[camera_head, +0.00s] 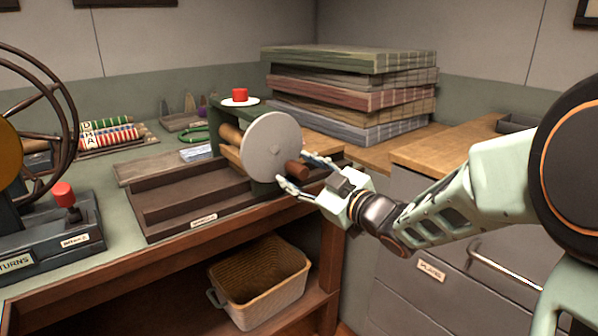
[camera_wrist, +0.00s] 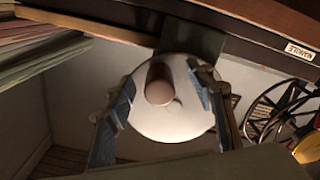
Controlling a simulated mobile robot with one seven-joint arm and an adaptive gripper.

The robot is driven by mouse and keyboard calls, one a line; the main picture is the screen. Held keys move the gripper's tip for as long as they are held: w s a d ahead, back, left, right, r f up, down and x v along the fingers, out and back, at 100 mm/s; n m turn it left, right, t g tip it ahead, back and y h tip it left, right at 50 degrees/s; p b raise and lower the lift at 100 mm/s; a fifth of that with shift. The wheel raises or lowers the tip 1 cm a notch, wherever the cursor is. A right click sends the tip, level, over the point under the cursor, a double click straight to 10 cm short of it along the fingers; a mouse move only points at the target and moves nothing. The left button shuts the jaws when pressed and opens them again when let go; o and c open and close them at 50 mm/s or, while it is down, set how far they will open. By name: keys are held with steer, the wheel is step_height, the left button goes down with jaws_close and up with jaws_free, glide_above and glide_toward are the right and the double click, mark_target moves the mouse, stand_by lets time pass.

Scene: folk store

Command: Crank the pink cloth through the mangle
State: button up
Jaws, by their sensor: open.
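The mangle has a green frame (camera_head: 223,117) with wooden rollers (camera_head: 229,137) and a pale crank disc (camera_head: 262,141) on its right side. A brown crank handle (camera_head: 296,169) sticks out from the disc. My gripper (camera_head: 297,172) is open, with its fingers on either side of the handle. In the wrist view the handle (camera_wrist: 158,84) stands between the spread fingers, with gaps at both sides, in front of the disc (camera_wrist: 170,125). No pink cloth can be made out in the rollers; the disc hides part of them.
A dark wooden tray (camera_head: 170,228) lies left of the rollers. A red knob (camera_head: 239,94) sits on top of the mangle. Folded cloths, one reddish (camera_head: 340,95), are stacked behind. A wicker basket (camera_head: 262,305) stands on the shelf below. A drawer cabinet (camera_head: 400,270) lies right.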

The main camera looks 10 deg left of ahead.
steer(key=shift+d, duration=0.15)
steer(key=v, duration=0.9)
steer(key=shift+p, duration=0.45)
